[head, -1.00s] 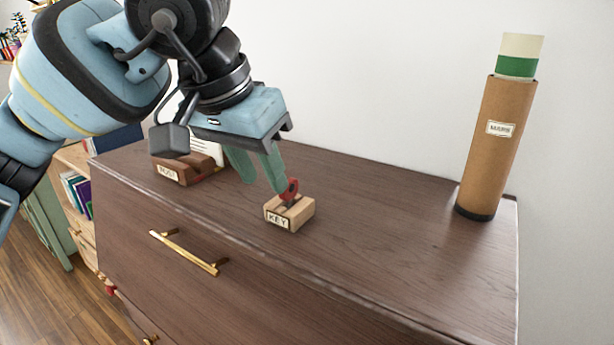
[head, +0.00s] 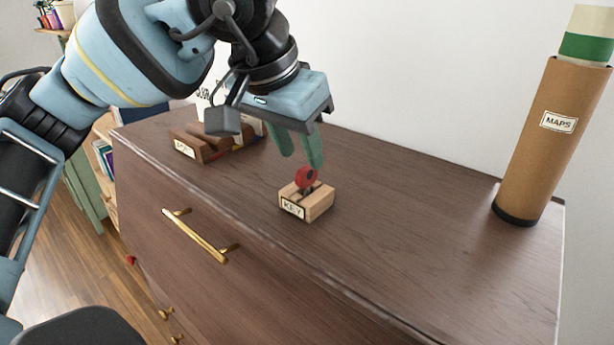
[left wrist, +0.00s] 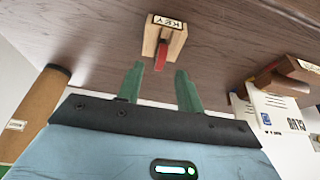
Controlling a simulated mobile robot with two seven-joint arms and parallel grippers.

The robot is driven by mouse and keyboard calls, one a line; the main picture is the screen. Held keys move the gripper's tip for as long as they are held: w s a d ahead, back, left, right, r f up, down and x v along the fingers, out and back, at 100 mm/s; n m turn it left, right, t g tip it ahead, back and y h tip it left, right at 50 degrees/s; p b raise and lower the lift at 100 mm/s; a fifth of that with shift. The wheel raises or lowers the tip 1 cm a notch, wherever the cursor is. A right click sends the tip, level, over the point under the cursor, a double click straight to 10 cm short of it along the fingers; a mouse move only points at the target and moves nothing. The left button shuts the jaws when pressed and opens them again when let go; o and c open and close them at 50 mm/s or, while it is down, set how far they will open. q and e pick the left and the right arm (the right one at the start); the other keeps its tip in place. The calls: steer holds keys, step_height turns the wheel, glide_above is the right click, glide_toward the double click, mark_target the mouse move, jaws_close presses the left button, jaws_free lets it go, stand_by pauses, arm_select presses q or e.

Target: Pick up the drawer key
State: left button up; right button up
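The drawer key has a round red head (head: 306,178) and stands upright in a light wooden block labelled KEY (head: 319,204) on top of the dark dresser. In the left wrist view, the red key (left wrist: 161,56) shows edge-on in front of the block (left wrist: 150,38). My left gripper (head: 301,160) is above and just behind the key in the head view. Its two green fingers are apart with nothing between them. In the left wrist view the gripper (left wrist: 160,75) is open, with the key beyond and between its fingertips. My right gripper is not seen.
A brown tube labelled MAPS (head: 552,140) stands at the right of the dresser top (head: 420,230). A dark wooden letter holder (head: 205,143) stands at the left, behind my arm. A brass drawer handle (head: 196,236) sticks out in front. The top right of the block is clear.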

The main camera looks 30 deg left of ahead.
mark_target(306, 167)
arm_select(q)
steer(key=x, duration=0.5)
steer(key=shift+c, duration=0.2)
jaws_close()
